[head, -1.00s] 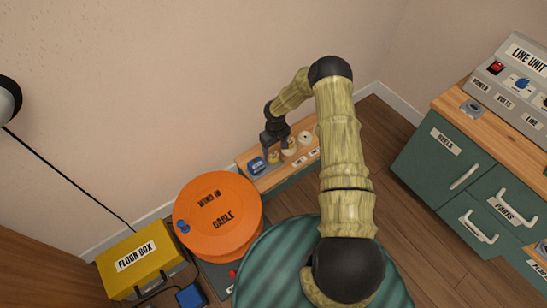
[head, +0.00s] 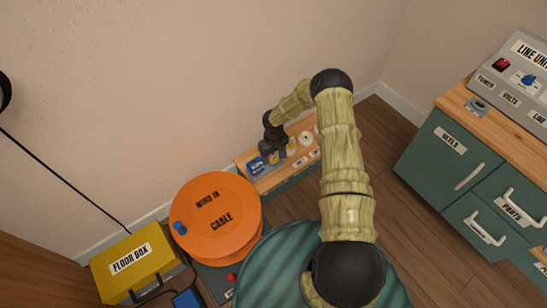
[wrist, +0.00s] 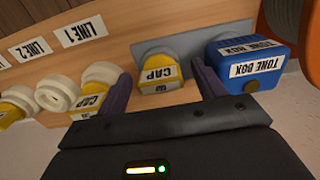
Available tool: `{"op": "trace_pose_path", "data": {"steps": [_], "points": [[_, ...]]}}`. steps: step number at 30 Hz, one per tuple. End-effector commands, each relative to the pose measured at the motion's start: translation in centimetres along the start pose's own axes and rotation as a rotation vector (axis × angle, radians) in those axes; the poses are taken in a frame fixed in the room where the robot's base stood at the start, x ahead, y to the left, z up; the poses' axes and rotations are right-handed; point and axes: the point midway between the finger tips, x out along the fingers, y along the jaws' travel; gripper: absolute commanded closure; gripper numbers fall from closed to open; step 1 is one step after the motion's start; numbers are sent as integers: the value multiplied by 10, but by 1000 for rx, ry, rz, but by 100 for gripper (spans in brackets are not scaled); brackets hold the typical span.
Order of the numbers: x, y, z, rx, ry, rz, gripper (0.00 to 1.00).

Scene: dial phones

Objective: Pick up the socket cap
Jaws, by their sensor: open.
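A yellow cap (wrist: 155,78) with a white CAP label sits on a grey plate on the wooden shelf in the wrist view. My gripper (wrist: 160,70) is open, one finger on each side of this cap, with visible gaps. Another yellow CAP piece (wrist: 90,103) is just outside the left finger, by a white round fitting (wrist: 102,73). In the head view my gripper (head: 272,148) is over the shelf, and the yellow cap (head: 273,157) shows partly below it.
A blue tone box (wrist: 257,65) stands close outside the right finger. More white fittings (wrist: 57,93) and LINE labels lie to the left. In the head view an orange cable reel (head: 215,238) and yellow floor box (head: 135,262) stand left of my arm.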

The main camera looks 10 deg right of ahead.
Motion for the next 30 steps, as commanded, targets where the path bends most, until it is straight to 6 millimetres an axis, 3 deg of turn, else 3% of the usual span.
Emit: {"op": "trace_pose_path", "data": {"steps": [2,9,10,20,30], "points": [[0,0,0,0,0,0,35],[0,0,0,0,0,0,82],[0,0,0,0,0,0,84],[-9,0,0,0,1,1,85],[-71,1,0,0,1,3,85]]}}
